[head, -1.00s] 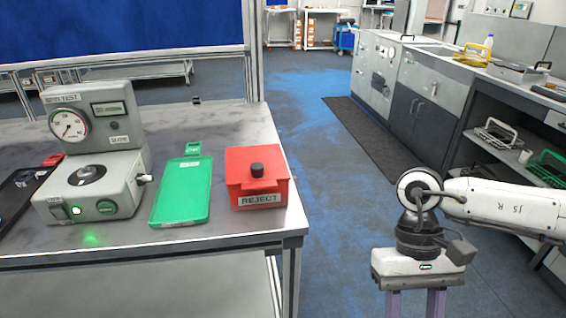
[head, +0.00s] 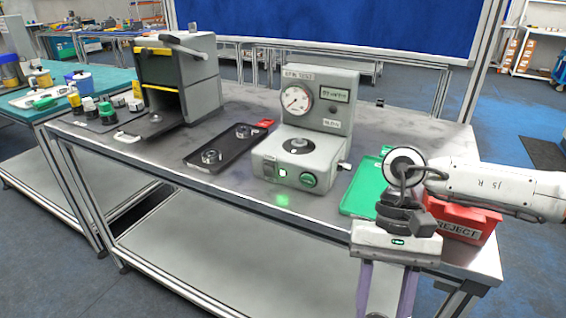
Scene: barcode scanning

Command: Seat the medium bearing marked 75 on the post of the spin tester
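The grey spin tester (head: 318,125) stands on the workbench with a dial, a small display and a lit button. Its post (head: 297,145) is on top of the front block, with no bearing that I can make out on it. A black tray (head: 222,148) left of the tester holds a metal bearing (head: 211,156) at its near end and another ring-shaped part (head: 242,131) at its far end. Their markings are too small to read. My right gripper (head: 386,298) points down at the bench's front right, its purple fingers apart and nothing visible between them. Its tips are cut off. My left gripper is out of view.
A green tray (head: 358,196) and a red REJECT box (head: 462,222) are partly hidden by my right arm. A dark cabinet (head: 203,85) with yellow strips stands at the bench's left, beside several small parts. A teal table (head: 30,109) adjoins further left.

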